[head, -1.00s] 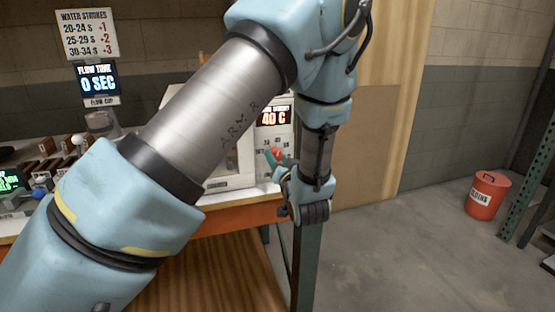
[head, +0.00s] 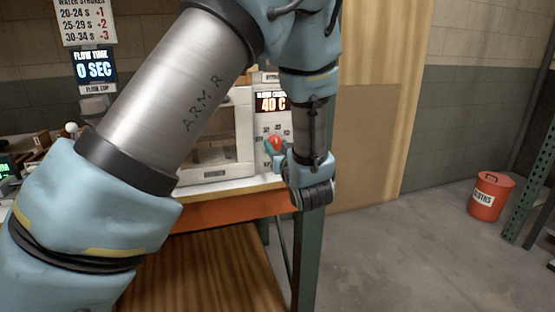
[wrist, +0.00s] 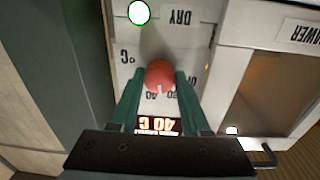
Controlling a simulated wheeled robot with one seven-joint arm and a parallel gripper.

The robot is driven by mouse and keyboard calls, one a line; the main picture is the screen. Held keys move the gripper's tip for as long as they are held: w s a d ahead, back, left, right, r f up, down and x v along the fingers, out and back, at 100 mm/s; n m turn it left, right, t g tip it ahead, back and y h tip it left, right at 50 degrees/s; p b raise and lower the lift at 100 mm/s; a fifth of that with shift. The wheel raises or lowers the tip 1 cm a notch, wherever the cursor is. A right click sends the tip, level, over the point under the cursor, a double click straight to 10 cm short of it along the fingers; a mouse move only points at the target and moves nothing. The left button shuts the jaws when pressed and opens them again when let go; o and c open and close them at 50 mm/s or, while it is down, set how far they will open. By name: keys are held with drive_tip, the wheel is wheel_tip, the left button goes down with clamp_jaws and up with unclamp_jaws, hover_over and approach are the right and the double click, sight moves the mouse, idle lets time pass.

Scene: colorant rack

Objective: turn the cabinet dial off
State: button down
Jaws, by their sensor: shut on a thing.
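The cabinet dial is a round red knob (head: 275,142) on the white front panel of the drying cabinet (head: 240,125). Numbers are printed around it, and a lit display (head: 271,102) above it reads 40 C. In the wrist view the red dial (wrist: 160,75) sits between the tips of two green fingers, with a pale mark on its edge near the 40 and 20 labels. My gripper (wrist: 160,88) is shut on the dial, one finger on each side. In the head view my gripper (head: 277,150) is at the panel, partly hidden by my wrist.
The cabinet stands on a bench with an orange edge (head: 230,208) and a green leg (head: 306,245). A red bin (head: 490,196) stands on the open floor at the right. In the wrist view a round white light (wrist: 138,12) is beside the DRY label.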

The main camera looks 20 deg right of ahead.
drive_tip(key=n+b, duration=0.3)
drive_tip(key=b, duration=0.2)
drive_tip(key=shift+f+n, duration=0.35)
drive_tip(key=shift+n, duration=0.05)
drive_tip(key=n+b, duration=0.3)
drive_tip(key=b, duration=0.2)
drive_tip(key=shift+n+b, duration=0.4)
drive_tip(key=n+b, duration=0.4)
drive_tip(key=b, duration=0.2)
drive_tip(key=shift+y, duration=0.3)
drive_tip(key=n+b, duration=0.2)
drive_tip(key=shift+r+b, duration=0.25)
drive_tip(key=shift+b, duration=0.15)
drive_tip(key=shift+c, duration=1.8)
unclamp_jaws()
drive_tip(key=shift+r, duration=0.1)
drive_tip(key=shift+s, duration=0.1)
